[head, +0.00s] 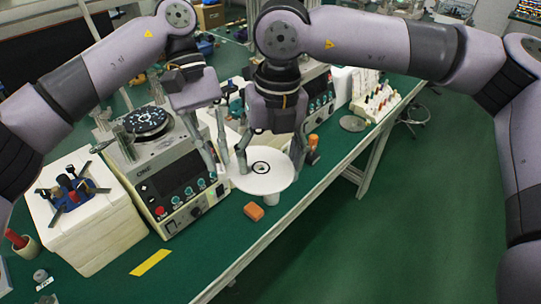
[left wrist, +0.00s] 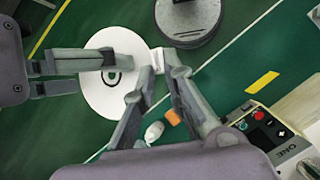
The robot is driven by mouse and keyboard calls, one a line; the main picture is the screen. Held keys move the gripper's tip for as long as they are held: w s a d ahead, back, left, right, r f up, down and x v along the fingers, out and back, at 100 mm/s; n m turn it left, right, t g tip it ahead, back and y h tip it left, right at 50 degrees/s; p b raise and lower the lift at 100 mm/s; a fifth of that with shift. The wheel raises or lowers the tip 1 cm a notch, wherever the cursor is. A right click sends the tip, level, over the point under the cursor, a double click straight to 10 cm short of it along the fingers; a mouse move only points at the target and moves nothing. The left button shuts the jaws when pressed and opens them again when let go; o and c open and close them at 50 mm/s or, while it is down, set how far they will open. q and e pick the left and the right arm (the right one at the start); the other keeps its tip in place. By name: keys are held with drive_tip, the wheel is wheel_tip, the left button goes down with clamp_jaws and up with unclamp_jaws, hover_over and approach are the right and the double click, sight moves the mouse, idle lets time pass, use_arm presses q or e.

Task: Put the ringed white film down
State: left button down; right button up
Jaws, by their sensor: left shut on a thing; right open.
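The white film (head: 275,184) is a round sheet with a dark ring mark near its middle. It is held roughly level above the bench, and also shows in the left wrist view (left wrist: 100,101). My left gripper (head: 221,172) is shut on the film's edge; in the left wrist view its fingertips (left wrist: 160,70) meet at a white bit at the rim. My right gripper (head: 270,158) is open, its fingers spread over the film. In the left wrist view the right fingers (left wrist: 105,73) overlap the sheet; I cannot tell whether they touch it.
The lapping machine (head: 181,178) stands left of the film. An orange block (head: 254,211) and a white cylinder (head: 271,200) stand on the bench near the film. A yellow strip (head: 150,262) lies nearer on the green bench. A white box (head: 88,232) is at left.

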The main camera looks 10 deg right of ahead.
drive_tip(key=o, duration=0.4)
